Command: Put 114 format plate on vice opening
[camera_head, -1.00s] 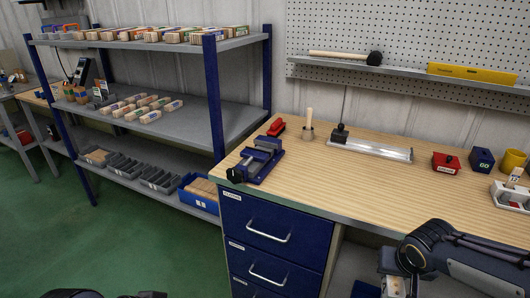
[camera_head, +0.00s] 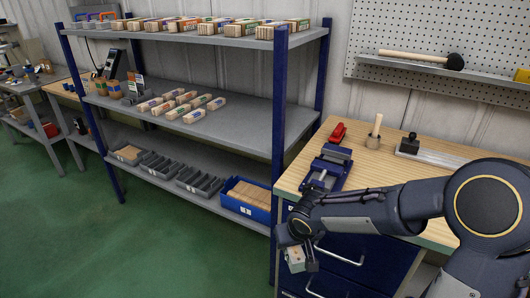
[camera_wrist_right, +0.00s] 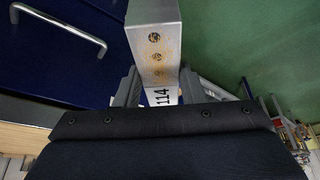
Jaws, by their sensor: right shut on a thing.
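The 114 format plate, a pale metal block (camera_wrist_right: 155,45) with several round marks and the number 114, is in the right wrist view between my right gripper's fingers (camera_wrist_right: 158,90). The gripper is shut on it. In the head view my right gripper (camera_head: 296,262) hangs in front of the workbench's drawers, below the bench top, with the plate (camera_head: 295,254) partly visible. The blue vice (camera_head: 329,168) stands on the bench's left corner, above and behind the gripper. My right forearm passes in front of its lower part. My left gripper is out of view.
A red object (camera_head: 338,133), a pot with a wooden handle (camera_head: 374,132) and a metal strip with a black block (camera_head: 409,146) are on the workbench (camera_head: 388,163). A grey shelf (camera_head: 228,118) with boxes and bins stands left. The green floor is clear.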

